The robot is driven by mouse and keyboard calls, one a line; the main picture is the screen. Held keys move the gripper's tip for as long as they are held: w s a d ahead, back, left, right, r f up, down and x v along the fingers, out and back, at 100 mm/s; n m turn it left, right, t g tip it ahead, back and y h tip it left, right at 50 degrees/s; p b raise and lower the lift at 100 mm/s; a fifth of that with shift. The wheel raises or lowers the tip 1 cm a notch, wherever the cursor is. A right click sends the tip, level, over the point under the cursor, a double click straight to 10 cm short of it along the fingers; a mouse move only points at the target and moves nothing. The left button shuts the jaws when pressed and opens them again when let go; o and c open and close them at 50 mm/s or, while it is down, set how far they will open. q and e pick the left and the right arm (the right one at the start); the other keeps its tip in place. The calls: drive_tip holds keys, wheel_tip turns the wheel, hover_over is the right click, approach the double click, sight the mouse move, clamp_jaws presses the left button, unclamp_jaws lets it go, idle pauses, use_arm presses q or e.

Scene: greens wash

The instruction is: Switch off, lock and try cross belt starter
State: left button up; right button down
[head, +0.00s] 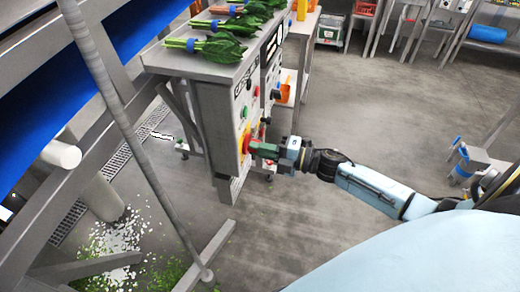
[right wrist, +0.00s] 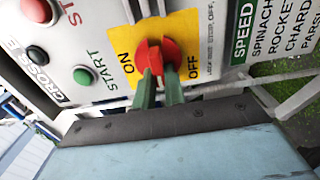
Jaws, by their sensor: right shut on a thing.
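The starter panel (head: 233,125) is on the front of a grey metal cabinet. In the right wrist view its label (right wrist: 38,85) is partly readable as "CROSS B". A red rotary switch knob (right wrist: 155,55) sits on a yellow plate (right wrist: 126,78) marked ON and OFF. My right gripper (head: 258,149) reaches the switch from the right. Its green fingers (right wrist: 159,74) are shut on the red knob, one on either side. I cannot tell exactly where the knob points. The padlock cannot be made out clearly. My left gripper is out of view.
Leafy bunches (head: 218,46) lie on the cabinet top. A thin grey pole (head: 140,150) stands at the left. Open floor (head: 350,110) lies behind my right arm.

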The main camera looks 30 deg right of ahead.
drive_tip(key=c, duration=1.5)
unclamp_jaws()
drive_tip(key=shift+s+d, duration=0.1)
